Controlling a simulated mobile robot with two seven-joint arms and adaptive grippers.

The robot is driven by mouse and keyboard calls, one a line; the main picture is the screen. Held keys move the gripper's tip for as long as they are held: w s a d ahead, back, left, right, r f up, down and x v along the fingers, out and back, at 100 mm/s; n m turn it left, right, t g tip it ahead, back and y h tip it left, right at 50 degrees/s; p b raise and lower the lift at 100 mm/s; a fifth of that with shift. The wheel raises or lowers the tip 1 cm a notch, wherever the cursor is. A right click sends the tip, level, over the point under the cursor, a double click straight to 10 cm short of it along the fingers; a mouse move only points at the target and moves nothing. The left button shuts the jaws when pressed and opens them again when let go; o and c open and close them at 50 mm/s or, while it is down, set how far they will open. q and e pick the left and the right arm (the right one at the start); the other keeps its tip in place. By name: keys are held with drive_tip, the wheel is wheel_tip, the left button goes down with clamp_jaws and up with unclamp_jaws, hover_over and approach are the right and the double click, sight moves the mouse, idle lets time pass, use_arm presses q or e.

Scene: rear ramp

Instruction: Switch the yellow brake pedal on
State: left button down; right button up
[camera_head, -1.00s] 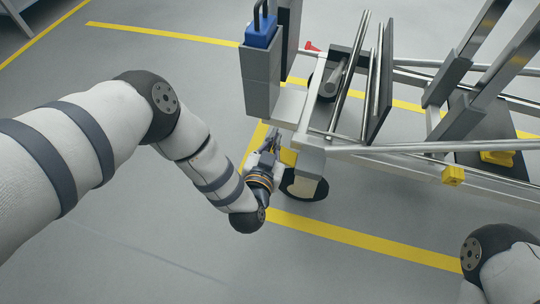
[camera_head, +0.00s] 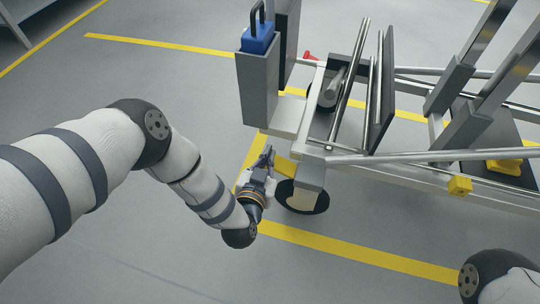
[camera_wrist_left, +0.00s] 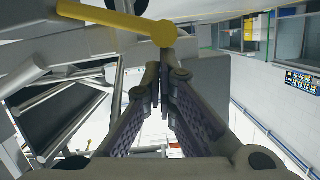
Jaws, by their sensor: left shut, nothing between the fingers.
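The yellow brake pedal (camera_head: 285,166) sits low at the near left corner of the metal cart, above the dark caster wheel (camera_head: 311,200). In the left wrist view a yellow bar with a round end (camera_wrist_left: 115,20) crosses above the fingers; it appears to be the pedal. My left gripper (camera_head: 267,156) is just left of the pedal in the head view. Its fingertips (camera_wrist_left: 165,78) are together with nothing between them, close below the round end in the wrist view. I cannot tell whether they touch it. My right gripper is out of view.
The cart frame (camera_head: 400,158) extends right with rails and upright posts. A grey box (camera_head: 257,85) holding a blue padlock-like item (camera_head: 258,38) rises above the corner. Another yellow part (camera_head: 459,186) is on the near rail. Floor left of the cart is open.

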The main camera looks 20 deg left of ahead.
use_arm(q)
drive_tip(key=shift+a+f+n, duration=0.2)
drive_tip(key=shift+n, duration=0.1)
drive_tip(key=shift+a+f+n+h, duration=0.4)
drive_tip(key=shift+a+f+n, duration=0.1)
drive_tip(key=shift+f+n, duration=0.1)
drive_tip(key=shift+a+f+n+h+b, duration=0.2)
drive_tip(key=shift+a+f+n+b, duration=0.2)
drive_tip(key=shift+f, duration=0.2)
drive_tip(key=shift+a+f+n+h+b, duration=0.2)
drive_tip(key=shift+f+n+b, duration=0.2)
drive_tip(key=shift+f, duration=0.25)
drive_tip(key=shift+a+f+n+h+b, duration=0.2)
drive_tip(key=shift+a+f+n+b, duration=0.1)
drive_tip(key=shift+f+n, duration=0.25)
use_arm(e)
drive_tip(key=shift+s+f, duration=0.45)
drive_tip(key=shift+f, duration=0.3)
use_arm(q)
drive_tip(key=shift+f, duration=0.15)
